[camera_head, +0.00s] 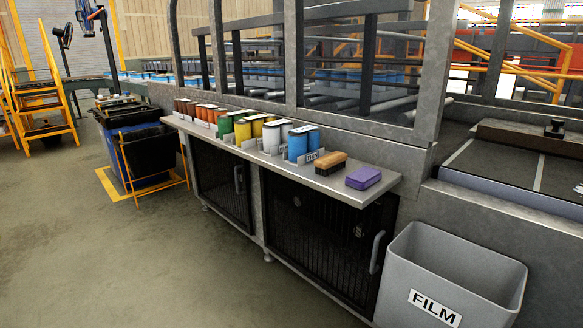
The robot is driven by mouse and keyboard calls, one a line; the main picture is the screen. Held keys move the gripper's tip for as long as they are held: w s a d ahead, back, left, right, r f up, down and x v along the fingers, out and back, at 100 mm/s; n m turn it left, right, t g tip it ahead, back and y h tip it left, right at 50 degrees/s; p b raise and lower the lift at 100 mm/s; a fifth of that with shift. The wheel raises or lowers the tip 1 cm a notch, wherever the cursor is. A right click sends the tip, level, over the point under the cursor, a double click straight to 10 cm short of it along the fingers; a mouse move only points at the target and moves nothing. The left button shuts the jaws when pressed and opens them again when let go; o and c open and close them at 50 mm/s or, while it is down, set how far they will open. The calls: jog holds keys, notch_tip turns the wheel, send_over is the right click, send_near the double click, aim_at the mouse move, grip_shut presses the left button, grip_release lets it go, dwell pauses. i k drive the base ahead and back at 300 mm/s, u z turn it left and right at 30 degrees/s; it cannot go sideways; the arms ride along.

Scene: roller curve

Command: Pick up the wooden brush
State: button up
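A wooden brush (330,163) with a light brown top and darker bristles below lies on the grey metal shelf (300,180). It is near the right end of the shelf. It sits between the blue canisters (303,142) on its left and a purple block (363,178) on its right, apart from the purple block. My gripper is not in view.
Orange, green, yellow and white canisters (271,136) line the shelf to the left, with small label plates in front. A grey FILM bin (452,275) stands below right. Mesh cabinet doors (314,240) are under the shelf. Open floor (130,255) lies at left.

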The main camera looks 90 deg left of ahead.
aim_at(330, 163)
jog(key=u, duration=3.2)
